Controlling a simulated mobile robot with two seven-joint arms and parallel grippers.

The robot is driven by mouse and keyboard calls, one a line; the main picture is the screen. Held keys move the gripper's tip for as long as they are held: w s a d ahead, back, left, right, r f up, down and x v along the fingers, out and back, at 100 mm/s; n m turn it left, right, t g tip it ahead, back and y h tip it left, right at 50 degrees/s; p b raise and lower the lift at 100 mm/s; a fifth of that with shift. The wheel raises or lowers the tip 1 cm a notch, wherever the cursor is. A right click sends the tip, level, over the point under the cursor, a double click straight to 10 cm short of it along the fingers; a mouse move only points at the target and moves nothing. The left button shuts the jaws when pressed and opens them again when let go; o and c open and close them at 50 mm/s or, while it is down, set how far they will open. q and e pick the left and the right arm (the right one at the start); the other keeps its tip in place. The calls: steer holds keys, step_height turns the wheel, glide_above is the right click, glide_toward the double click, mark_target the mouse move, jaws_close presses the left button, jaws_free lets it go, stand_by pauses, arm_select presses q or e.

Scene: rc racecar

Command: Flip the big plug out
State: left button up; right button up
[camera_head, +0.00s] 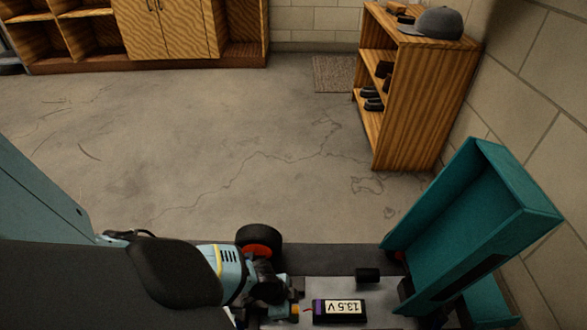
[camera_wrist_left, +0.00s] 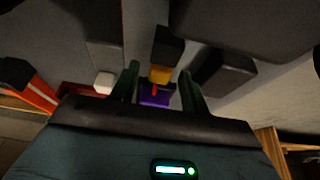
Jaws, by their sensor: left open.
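The yellow plug (camera_head: 295,309) sits beside the battery (camera_head: 340,311) marked 13.5 V, in the open car chassis. In the left wrist view the yellow plug (camera_wrist_left: 160,75) lies between a black block (camera_wrist_left: 167,44) and the battery's purple end (camera_wrist_left: 154,97), with a bit of red wire. My left gripper (camera_head: 280,290) reaches in from the left, low over the chassis. In the left wrist view its two fingers (camera_wrist_left: 159,72) are open, one on each side of the plug. I cannot tell whether they touch it. My right gripper is not in view.
The teal car cover (camera_head: 490,215) is tilted up on the right. A black wheel with a red hub (camera_head: 259,241) stands behind the gripper. A black block (camera_head: 368,275) sits behind the battery. A wooden shelf (camera_head: 425,95) stands farther back; the floor between is clear.

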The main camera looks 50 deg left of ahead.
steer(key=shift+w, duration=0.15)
arm_select(q)
steer(key=shift+c, duration=0.4)
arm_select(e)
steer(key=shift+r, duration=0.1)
arm_select(q)
steer(key=shift+c, duration=1.2)
jaws_close()
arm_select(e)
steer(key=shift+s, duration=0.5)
